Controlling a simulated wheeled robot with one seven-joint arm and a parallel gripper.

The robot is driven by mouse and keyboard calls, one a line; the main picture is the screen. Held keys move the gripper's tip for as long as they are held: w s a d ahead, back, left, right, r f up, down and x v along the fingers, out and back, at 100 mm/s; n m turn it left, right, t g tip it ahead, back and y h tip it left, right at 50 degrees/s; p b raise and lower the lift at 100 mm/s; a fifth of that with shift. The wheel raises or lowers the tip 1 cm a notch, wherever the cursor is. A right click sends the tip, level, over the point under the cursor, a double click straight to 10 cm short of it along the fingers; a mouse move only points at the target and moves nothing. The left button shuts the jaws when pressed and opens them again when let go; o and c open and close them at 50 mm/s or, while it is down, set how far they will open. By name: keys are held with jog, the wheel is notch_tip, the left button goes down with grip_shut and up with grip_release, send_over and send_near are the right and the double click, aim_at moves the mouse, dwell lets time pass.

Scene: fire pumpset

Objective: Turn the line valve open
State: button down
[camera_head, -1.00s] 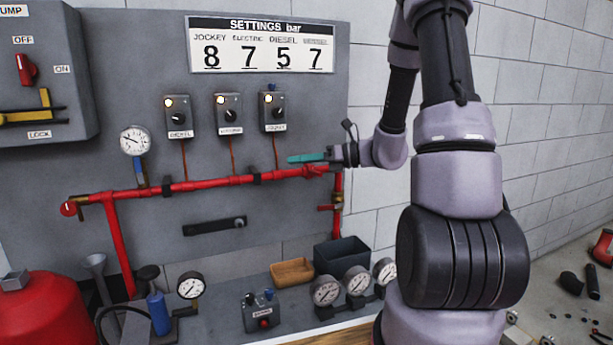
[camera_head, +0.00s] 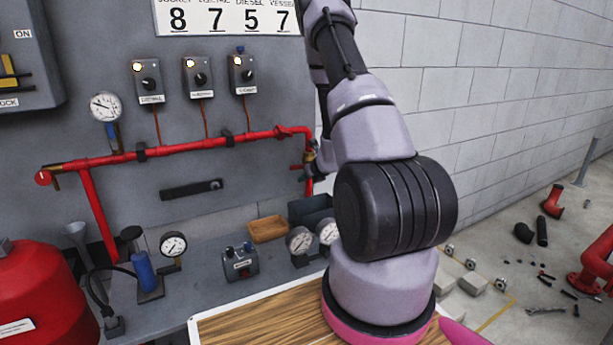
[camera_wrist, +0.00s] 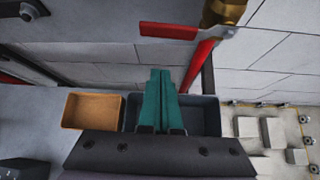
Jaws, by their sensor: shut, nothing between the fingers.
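In the wrist view the lever points left, roughly across the pipe. In the head view the valve (camera_head: 309,166) shows small at the panel's right edge, partly beside my arm. My gripper (camera_wrist: 160,72) has teal fingers closed together with nothing between them. In the wrist view the fingertips appear below the lever, apart from it in the picture; the depth gap cannot be told.
Below the fingers in the wrist view are an orange-brown tray (camera_wrist: 92,124) and a dark bin (camera_wrist: 208,128). Gauges (camera_head: 299,240) stand on the bench. A horizontal red pipe (camera_head: 190,147) runs along the panel. A block wall (camera_head: 490,90) lies to the right.

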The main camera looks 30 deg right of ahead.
jog(key=x, duration=0.5)
jog(key=shift+s+d+r, duration=0.1)
jog(key=shift+r, duration=1)
jog(key=shift+s+d+r, duration=0.1)
jog(key=shift+r, duration=0.95)
jog(key=shift+r, duration=0.1)
